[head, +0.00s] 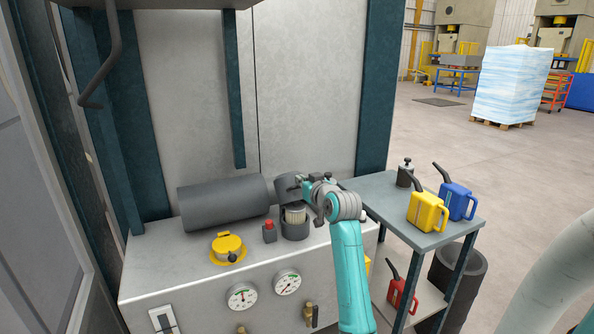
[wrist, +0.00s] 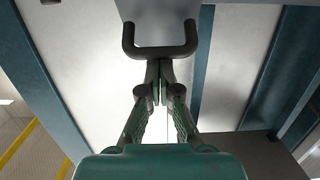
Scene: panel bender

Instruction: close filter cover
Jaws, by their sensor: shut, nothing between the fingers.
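The filter cover (head: 286,187), a dark grey round cap, stands tilted up and open at the back of the filter housing. The filter housing (head: 295,231) is a dark grey cup on the cabinet top. The pale filter element (head: 295,214) shows inside it. My gripper (head: 306,189) is just right of the raised cover in the head view. I cannot tell whether it touches the cover. In the wrist view its fingers (wrist: 160,76) are together and hold nothing. The cover cannot be made out clearly in the wrist view.
A large grey cylinder (head: 222,201), a red button (head: 269,231) and a yellow cap (head: 228,247) are on the cabinet top. A cart (head: 452,235) with yellow and blue cans stands right. A dark U-shaped bar (wrist: 160,51) shows beyond my fingertips in the wrist view.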

